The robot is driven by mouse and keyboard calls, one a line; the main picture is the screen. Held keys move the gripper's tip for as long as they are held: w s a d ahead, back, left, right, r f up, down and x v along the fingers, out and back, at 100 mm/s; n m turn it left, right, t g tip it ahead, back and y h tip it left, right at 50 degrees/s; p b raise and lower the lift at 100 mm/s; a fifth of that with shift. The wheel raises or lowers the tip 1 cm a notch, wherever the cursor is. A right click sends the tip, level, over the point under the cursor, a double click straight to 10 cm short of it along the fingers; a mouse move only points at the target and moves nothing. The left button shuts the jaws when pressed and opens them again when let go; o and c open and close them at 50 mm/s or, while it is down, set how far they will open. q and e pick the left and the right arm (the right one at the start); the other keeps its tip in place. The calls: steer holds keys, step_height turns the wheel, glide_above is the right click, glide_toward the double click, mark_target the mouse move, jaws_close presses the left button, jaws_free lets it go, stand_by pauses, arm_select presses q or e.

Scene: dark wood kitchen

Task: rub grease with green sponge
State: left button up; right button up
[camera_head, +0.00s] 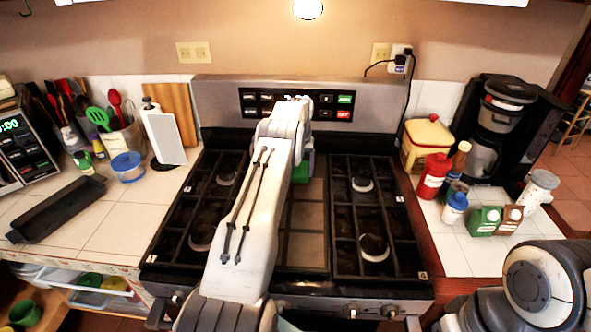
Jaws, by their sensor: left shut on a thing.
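My left arm reaches over the stove (307,238) from the front. My left gripper (303,158) is over the middle of the stove, mostly hidden behind my own arm links. It is shut on the green sponge (302,172), of which only a small green part shows beside the arm. The sponge is over the flat centre strip between the two burner sides; I cannot tell whether it touches the surface. No grease can be made out clearly. Part of my right arm shows at the lower right, and its gripper is out of view.
Black burner grates lie left and right of the centre strip. The stove's back panel (220,100) rises behind. Bottles, small cartons and a coffee maker (490,125) stand on the right counter. A dark tray (60,208) and a utensil holder (122,138) are on the left counter.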

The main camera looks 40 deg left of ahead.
arm_select(q)
steer(key=shift+w+d+f, duration=0.1)
steer(key=shift+w+d, duration=0.35)
steer(key=shift+d, duration=0.25)
steer(key=shift+w+d+f, duration=0.1)
steer(key=shift+w+d, duration=0.35)
steer(key=shift+d, duration=0.25)
steer(key=shift+s+a+r, duration=0.1)
steer(key=shift+s+a, duration=0.6)
steer(key=shift+a, duration=0.4)
steer(key=shift+s+a+f, duration=0.1)
steer(key=shift+s+a, duration=0.6)
steer(key=shift+a, duration=0.4)
steer(key=shift+s+a+r, duration=0.1)
steer(key=shift+s+a, duration=0.6)
steer(key=shift+a, duration=0.4)
steer(key=shift+r, duration=0.1)
steer(key=shift+r+p, duration=1.9)
steer(key=shift+r, duration=1.05)
step_height(320, 180, up, 3)
steer(key=shift+p, duration=1.2)
